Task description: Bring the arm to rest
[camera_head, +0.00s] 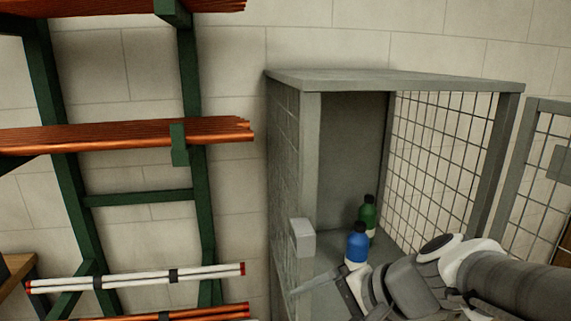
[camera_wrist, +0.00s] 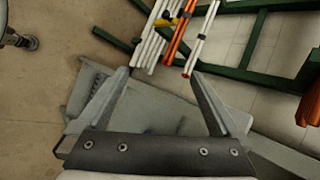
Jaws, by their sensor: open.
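My gripper (camera_head: 322,285) is at the lower middle of the head view, in front of the open grey cage cabinet (camera_head: 400,82). In the wrist view my gripper (camera_wrist: 160,73) has its two fingers spread wide with nothing between them. My arm reaches in from the lower right of the head view. A blue bottle (camera_head: 356,246) with a dark cap stands upright in the cabinet, just behind my wrist in the picture. A green bottle (camera_head: 368,214) stands behind it. My wrist hides part of the cabinet floor.
The cabinet's mesh door (camera_head: 512,180) stands open at the right. A green rack (camera_head: 190,90) with copper pipes (camera_head: 120,136) and white tubes (camera_head: 140,279) stands at the left. In the wrist view, bare floor (camera_wrist: 50,80) shows at the left.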

